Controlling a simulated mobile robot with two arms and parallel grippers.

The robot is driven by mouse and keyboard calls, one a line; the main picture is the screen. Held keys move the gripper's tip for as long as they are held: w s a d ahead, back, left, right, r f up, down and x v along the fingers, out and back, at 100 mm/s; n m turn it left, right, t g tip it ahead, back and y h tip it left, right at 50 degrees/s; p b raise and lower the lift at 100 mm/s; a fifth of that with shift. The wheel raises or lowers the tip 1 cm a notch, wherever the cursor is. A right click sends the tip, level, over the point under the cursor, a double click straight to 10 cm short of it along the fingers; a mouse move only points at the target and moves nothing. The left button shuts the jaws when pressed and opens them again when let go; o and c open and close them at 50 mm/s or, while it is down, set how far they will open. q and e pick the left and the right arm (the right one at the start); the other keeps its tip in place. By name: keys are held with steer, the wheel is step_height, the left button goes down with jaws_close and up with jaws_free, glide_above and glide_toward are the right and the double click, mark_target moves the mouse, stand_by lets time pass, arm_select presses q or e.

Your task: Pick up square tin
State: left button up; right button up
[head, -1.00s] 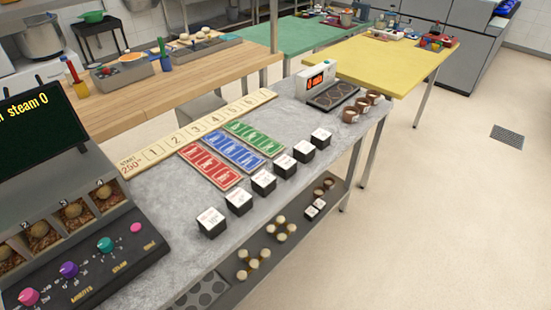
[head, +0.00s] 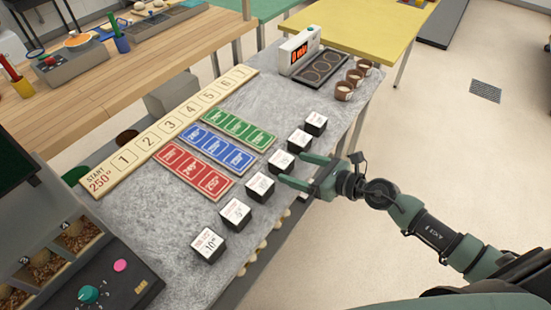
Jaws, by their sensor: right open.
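Several small square black tins with white labelled tops stand in a row along the near edge of the grey stone counter (head: 185,255). From near to far, they include the nearest tin (head: 208,246), a second tin (head: 235,215), a third tin (head: 260,187), a fourth tin (head: 281,162), a fifth tin (head: 299,140) and the farthest tin (head: 316,123). My right gripper (head: 292,168) is open, with its green fingers pointing left at the fourth tin. The fingertips look close to that tin; contact cannot be told. My left gripper is out of view.
Red (head: 193,172), blue (head: 217,149) and green (head: 239,129) card boards lie behind the tins, beside a numbered wooden strip (head: 150,137). A digital timer (head: 299,52) and brown cups (head: 344,90) stand at the far end. A knobbed control panel (head: 105,285) is at lower left.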

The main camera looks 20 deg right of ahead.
mark_target(281, 164)
steer(key=shift+s+d+f+n+g, duration=0.3)
steer(key=shift+d+f+n, duration=0.1)
steer(key=shift+f+n, duration=0.15)
steer(key=x, duration=0.5)
steer(key=p+x, duration=0.1)
steer(key=x, duration=0.2)
steer(key=shift+w+d, duration=0.3)
steer(key=shift+d, duration=0.15)
steer(key=c, duration=1.7)
steer(key=shift+r, duration=0.1)
